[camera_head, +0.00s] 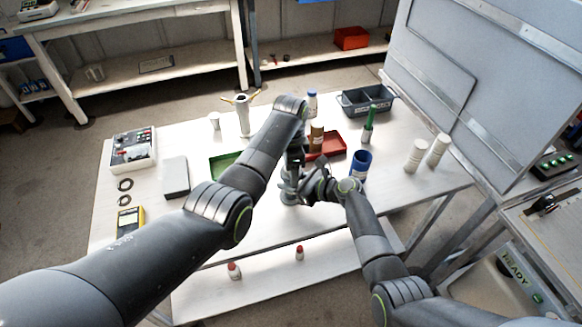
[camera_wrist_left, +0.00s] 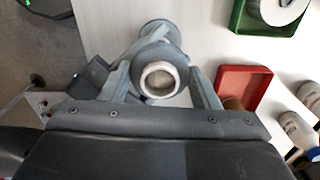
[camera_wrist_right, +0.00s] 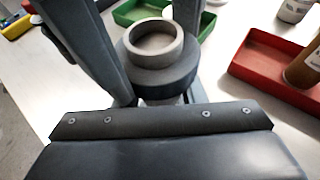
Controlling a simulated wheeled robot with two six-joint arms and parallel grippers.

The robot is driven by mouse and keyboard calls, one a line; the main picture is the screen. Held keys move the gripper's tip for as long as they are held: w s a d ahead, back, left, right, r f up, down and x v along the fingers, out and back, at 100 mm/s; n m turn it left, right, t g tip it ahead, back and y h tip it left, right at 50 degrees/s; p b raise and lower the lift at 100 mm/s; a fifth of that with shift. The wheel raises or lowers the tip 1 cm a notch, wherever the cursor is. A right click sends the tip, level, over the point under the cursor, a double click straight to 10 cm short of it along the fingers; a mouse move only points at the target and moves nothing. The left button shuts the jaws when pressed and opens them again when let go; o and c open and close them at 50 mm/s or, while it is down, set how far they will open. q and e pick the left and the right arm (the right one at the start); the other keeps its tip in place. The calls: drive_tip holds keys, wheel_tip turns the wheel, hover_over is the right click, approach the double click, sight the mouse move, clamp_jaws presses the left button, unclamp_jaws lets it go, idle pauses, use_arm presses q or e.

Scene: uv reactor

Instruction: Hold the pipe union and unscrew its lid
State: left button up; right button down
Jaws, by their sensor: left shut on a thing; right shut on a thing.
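The grey pipe union (camera_head: 289,190) stands on the white table near its front edge, mostly covered by my grippers in the head view. In the left wrist view its round open top (camera_wrist_left: 160,80) faces the camera, with a wider flange behind. My left gripper (camera_wrist_left: 163,72) is shut on the union from above, one finger on each side. In the right wrist view the union's pale upper ring and darker collar (camera_wrist_right: 158,78) show. My right gripper (camera_head: 312,187) is shut on the union from the right side. Its exact contact is partly hidden behind its palm.
A green tray (camera_head: 219,167) lies behind left and a red tray (camera_head: 333,146) behind right. A brown bottle (camera_head: 316,136) and blue cup (camera_head: 361,164) stand close on the right. The front table strip is clear.

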use_arm(q)
drive_tip(key=shift+n, duration=0.5)
drive_tip(key=o, duration=1.1)
drive_tip(key=shift+d, duration=0.1)
